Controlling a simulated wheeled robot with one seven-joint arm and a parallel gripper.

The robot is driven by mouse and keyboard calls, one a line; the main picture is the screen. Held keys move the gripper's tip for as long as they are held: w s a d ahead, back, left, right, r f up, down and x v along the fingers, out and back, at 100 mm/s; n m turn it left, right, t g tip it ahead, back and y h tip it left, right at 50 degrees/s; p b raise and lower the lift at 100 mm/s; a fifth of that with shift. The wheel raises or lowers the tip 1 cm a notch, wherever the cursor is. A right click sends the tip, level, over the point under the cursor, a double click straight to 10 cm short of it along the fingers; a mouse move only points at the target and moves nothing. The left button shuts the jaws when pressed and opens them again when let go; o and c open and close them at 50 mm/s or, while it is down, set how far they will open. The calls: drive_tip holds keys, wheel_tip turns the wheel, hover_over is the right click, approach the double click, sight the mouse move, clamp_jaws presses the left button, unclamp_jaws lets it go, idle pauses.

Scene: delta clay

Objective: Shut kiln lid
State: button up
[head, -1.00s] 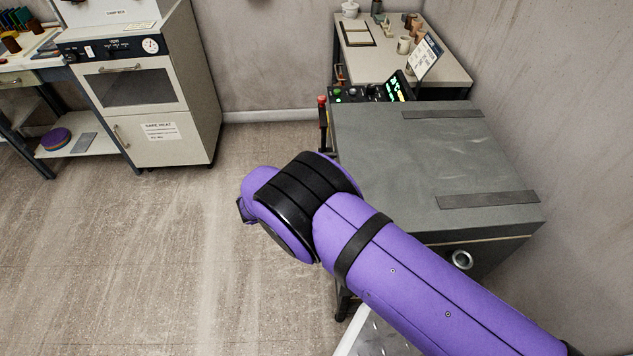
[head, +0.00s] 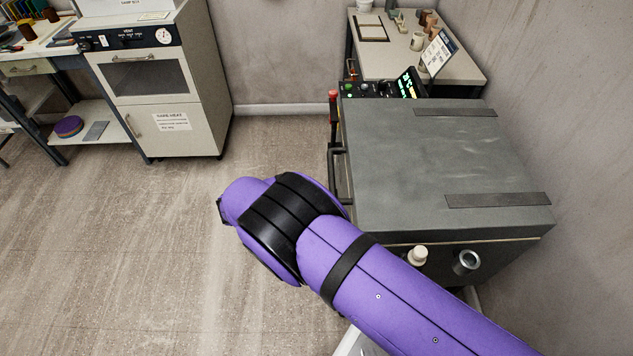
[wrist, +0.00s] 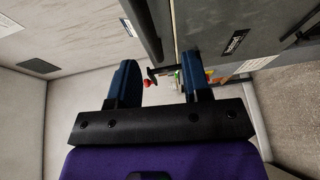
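The kiln is a grey box at the right of the head view. Its flat grey lid (head: 425,150) carries two dark straps and looks level. The lid lies over the kiln body (head: 493,262), with a thin pale seam along the front edge. A dark bar handle (head: 338,175) shows at its left side. My purple arm crosses in front of the kiln, its wrist end left of it. My gripper (wrist: 160,75) shows in the wrist view with two blue fingers apart and nothing between them. The gripper's fingers are hidden in the head view.
A control panel (head: 370,90) and a red-topped post (head: 333,100) stand at the kiln's back left. A table (head: 440,70) with cups is behind it. A cream oven cabinet (head: 165,85) stands at the left. The floor (head: 130,260) left of my arm is clear.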

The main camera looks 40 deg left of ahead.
drive_tip(key=shift+v, duration=1.8)
